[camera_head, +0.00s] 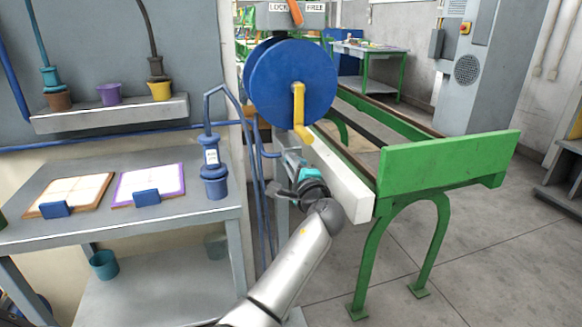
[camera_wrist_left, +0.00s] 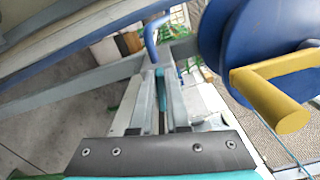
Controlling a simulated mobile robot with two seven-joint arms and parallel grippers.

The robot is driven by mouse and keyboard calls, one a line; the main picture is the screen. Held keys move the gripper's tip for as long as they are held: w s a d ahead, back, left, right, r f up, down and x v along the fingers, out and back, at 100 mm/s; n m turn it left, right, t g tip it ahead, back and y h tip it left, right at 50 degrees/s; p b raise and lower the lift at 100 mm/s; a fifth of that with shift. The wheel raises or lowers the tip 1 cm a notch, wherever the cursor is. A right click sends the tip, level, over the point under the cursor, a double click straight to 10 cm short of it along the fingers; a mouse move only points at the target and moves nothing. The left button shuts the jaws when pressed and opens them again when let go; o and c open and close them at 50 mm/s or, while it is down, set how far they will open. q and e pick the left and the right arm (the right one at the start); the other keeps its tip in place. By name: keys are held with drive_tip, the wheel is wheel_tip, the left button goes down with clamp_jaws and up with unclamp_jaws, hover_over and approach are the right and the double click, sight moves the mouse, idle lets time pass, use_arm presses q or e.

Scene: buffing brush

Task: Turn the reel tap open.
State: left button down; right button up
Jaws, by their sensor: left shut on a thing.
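The reel tap shows in the left wrist view as a thin teal lever (camera_wrist_left: 161,84), lying lengthwise between the two grey fingers. Most of it is hidden by the fingers. My left gripper (camera_head: 289,158) is shut on this lever, just below the blue reel; its fingers also show in the left wrist view (camera_wrist_left: 163,104). In the head view the tap is hard to tell apart from the gripper. The blue reel (camera_head: 283,82) has a yellow crank (camera_head: 299,103), which also shows in the left wrist view (camera_wrist_left: 270,100), right of the fingers and apart from them. My right gripper is not in view.
A blue pipe (camera_wrist_left: 152,35) bends down beyond the fingertips. A grey bench (camera_head: 150,222) with two boards and a blue hose tool (camera_head: 213,172) stands left. A green-ended trough (camera_head: 450,157) stands right. A lock/free lever (camera_head: 295,12) sits above the reel.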

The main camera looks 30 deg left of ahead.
use_arm(q)
drive_tip(key=shift+w+d+f+n+b, duration=0.1)
drive_tip(key=shift+d+f+n+b, duration=0.2)
drive_tip(key=shift+n, duration=0.35)
drive_tip(key=shift+w+d+f+n+b, duration=0.1)
drive_tip(key=shift+n+b, duration=0.25)
drive_tip(key=shift+n, duration=0.3)
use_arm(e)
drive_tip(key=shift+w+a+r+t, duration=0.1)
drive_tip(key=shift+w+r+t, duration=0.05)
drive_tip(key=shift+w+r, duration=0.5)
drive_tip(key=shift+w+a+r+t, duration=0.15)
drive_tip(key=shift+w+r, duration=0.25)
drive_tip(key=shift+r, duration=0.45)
use_arm(q)
drive_tip(key=shift+r, duration=0.1)
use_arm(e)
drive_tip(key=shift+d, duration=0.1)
use_arm(q)
drive_tip(key=c, duration=0.9)
unclamp_jaws()
drive_tip(key=shift+w, duration=0.1)
drive_tip(key=shift+c, duration=0.2)
drive_tip(key=shift+o, duration=0.2)
drive_tip(key=shift+a, duration=0.15)
drive_tip(key=shift+s, duration=0.2)
